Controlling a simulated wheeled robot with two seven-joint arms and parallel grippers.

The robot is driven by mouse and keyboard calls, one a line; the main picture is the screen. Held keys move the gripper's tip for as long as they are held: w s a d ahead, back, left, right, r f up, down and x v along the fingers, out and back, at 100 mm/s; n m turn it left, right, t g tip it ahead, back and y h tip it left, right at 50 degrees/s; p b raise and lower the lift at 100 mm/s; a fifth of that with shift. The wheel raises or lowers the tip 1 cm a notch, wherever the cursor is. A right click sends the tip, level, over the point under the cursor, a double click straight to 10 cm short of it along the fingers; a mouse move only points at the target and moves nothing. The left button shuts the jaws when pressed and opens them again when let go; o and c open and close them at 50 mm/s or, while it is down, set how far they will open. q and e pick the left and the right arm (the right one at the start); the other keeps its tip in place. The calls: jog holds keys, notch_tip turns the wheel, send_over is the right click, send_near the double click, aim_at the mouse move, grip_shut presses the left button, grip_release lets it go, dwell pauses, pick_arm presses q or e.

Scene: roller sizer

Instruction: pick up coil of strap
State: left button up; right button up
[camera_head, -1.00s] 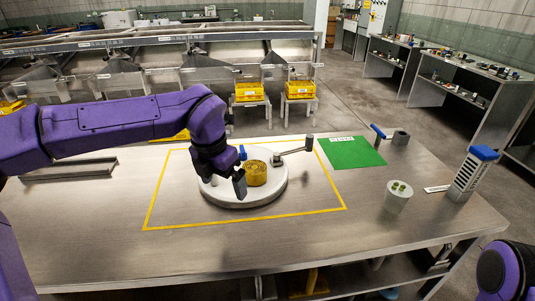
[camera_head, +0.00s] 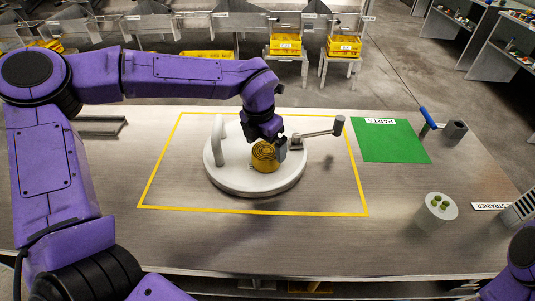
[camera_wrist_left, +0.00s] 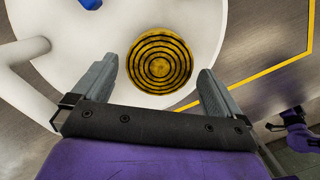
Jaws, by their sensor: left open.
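The coil of strap (camera_head: 265,157) is a yellow-brown ringed roll on a round white plate (camera_head: 226,178) inside the yellow outline on the table. In the left wrist view the coil (camera_wrist_left: 160,61) lies ahead of my left gripper's two fingers, centred between them in the picture. My left gripper (camera_head: 281,150) is open and hangs just above and behind the coil in the head view, covering a little of its far side. In the left wrist view the spread fingers (camera_wrist_left: 158,90) hold nothing. Only part of my right arm shows at the lower right; its gripper is out of view.
A white curved post (camera_head: 219,140) stands on the plate's left side. A lever with a grey end (camera_head: 339,123) sticks out at the right. A green mat (camera_head: 390,143) and a white pot (camera_head: 437,211) lie further right. The table front is clear.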

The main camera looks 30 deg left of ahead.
aim_at(266, 150)
pick_arm(q)
jog(key=f, duration=0.3)
jog(key=shift+w+f, duration=0.25)
jog(key=c, duration=0.9)
jog(key=shift+r, duration=0.15)
